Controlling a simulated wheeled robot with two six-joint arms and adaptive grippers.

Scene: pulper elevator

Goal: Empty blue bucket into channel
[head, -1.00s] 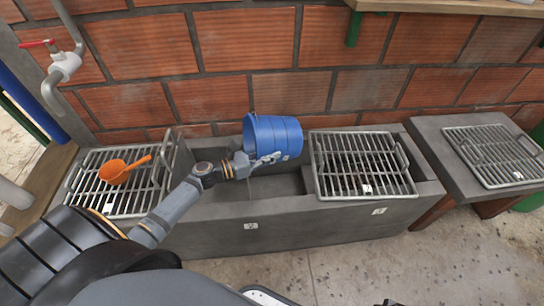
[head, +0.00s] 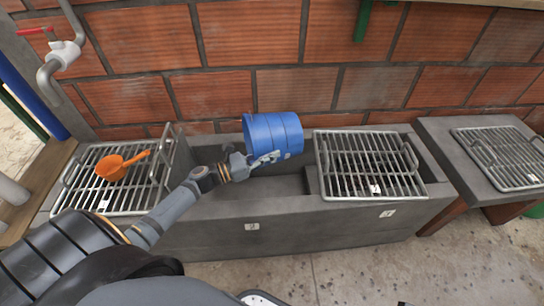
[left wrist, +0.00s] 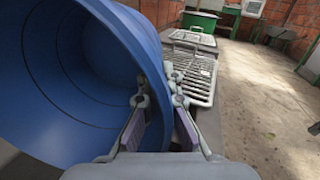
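The blue bucket (head: 274,135) is tipped nearly onto its side above the concrete channel (head: 235,205), in front of the brick wall. Its mouth faces left and its base faces right. My left gripper (head: 265,160) is shut on the bucket's rim, with the wall between its fingers. In the left wrist view the bucket (left wrist: 75,75) fills the left side, and its visible inside is plain blue with no contents showing. The gripper (left wrist: 160,115) also shows there, pinching the rim. The open middle of the channel lies below the bucket. My right gripper is out of view.
Metal grates cover the channel's left part (head: 85,180) and right part (head: 395,180). An orange scoop (head: 120,166) lies on the left grate. Another grate (head: 505,155) lies on a slab at right. A pipe with a red-handled valve (head: 58,55) hangs at upper left.

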